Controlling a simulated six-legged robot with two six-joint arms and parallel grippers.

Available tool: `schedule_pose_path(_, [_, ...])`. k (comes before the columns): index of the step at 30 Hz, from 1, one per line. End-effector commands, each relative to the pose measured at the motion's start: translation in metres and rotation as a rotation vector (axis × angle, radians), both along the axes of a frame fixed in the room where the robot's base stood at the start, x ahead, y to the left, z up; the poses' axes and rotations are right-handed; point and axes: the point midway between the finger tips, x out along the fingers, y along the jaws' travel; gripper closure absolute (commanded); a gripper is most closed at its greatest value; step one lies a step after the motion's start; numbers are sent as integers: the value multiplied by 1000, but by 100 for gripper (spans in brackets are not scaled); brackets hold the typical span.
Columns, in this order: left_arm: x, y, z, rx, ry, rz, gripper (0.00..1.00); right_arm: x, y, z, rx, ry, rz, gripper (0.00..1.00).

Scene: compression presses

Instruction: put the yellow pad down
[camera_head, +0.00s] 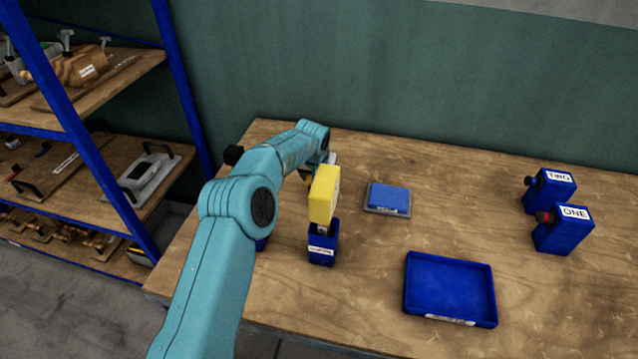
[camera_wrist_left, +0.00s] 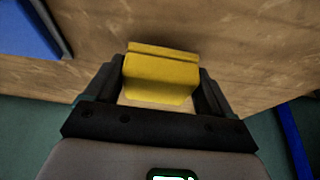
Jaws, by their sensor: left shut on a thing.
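The yellow pad (camera_head: 324,197) is held up in the head view, above or in front of a small labelled blue box (camera_head: 322,247) on the table; I cannot tell the gap between them. My left gripper (camera_head: 328,163) is shut on the pad, and its fingers are mostly hidden behind it. In the left wrist view the yellow pad (camera_wrist_left: 160,76) sits between the two dark fingers of the gripper (camera_wrist_left: 160,90), with wooden tabletop beyond it. My right gripper is not in view.
A blue pad on a grey plate (camera_head: 388,198) lies right of the yellow pad. An empty blue tray (camera_head: 409,285) lies at the front. Blue boxes labelled TWO (camera_head: 548,192) and ONE (camera_head: 563,232) stand at right. A blue-framed shelf (camera_head: 95,165) stands left. Bare table lies between these.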

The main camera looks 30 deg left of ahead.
Motion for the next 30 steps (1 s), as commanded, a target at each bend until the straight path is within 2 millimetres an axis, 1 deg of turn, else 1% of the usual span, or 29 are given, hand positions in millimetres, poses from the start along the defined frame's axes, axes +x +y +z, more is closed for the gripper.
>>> schedule_pose_path(1, [-1,0,-9,0,4,-1,50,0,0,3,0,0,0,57])
schedule_pose_path(3, [-1,1,-20,0,4,0,50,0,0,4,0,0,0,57])
schedule_pose_path(6, [-1,2,-29,-1,2,1,50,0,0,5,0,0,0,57])
schedule_pose_path(14, [-1,2,-31,0,0,1,50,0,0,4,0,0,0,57])
schedule_pose_path(17, [0,1,-34,0,0,1,50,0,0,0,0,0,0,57])
schedule_pose_path(18, [0,1,-34,0,0,1,14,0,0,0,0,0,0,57])
schedule_pose_path(19, [0,1,-33,0,0,1,4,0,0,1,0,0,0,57])
schedule_pose_path(20, [0,1,-33,0,0,0,0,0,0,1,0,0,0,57])
schedule_pose_path(26, [0,1,-32,0,0,0,0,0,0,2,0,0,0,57])
schedule_pose_path(29, [0,1,-26,0,0,0,0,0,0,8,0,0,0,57])
schedule_pose_path(30, [-2,1,-24,0,-1,0,0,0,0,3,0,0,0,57])
